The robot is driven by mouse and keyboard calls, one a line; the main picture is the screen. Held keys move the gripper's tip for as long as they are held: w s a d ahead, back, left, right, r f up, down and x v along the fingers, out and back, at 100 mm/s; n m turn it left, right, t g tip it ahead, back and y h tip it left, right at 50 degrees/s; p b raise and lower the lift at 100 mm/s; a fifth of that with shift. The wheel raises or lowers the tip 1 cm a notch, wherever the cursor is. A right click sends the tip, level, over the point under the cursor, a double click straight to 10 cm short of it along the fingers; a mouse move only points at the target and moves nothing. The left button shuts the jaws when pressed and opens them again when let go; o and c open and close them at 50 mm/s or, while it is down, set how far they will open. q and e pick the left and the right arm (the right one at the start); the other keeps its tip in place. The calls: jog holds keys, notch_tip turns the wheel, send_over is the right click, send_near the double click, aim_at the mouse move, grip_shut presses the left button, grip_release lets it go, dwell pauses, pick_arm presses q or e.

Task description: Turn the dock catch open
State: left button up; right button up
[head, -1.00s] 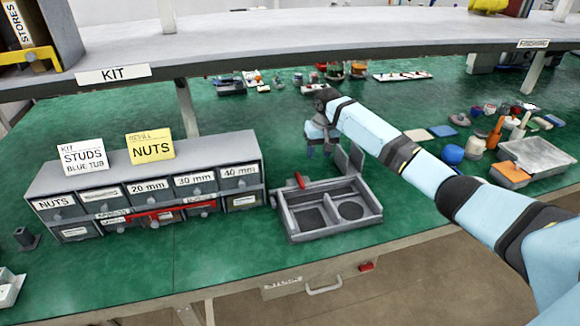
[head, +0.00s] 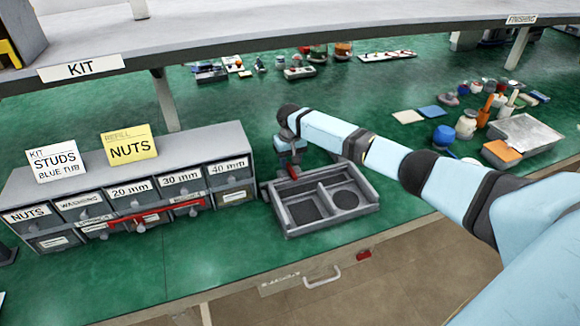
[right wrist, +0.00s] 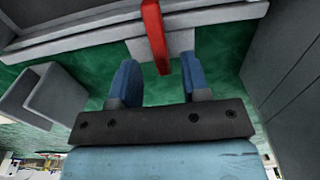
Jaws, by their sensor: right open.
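The dock is a grey two-bay tray (head: 335,222) on the green bench, with a dark square in one bay and a dark round pad in the other. I take the red lever at its back left corner to be the catch; in the right wrist view the red lever (right wrist: 155,32) points between my fingers. My right gripper (right wrist: 161,82) is open, with a blue finger on each side of the lever's end and gaps showing. In the head view the right gripper (head: 287,168) is over that corner and partly hides it. My left gripper is out of view.
A grey drawer cabinet (head: 235,142) with labelled drawers and a red bar stands close left of the dock. A shelf (head: 300,32) hangs above the bench. Jars and an orange-topped box (head: 502,151) lie to the right. Bench in front of the dock is clear.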

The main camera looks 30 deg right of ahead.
jog(key=shift+f, duration=1.35)
grip_shut()
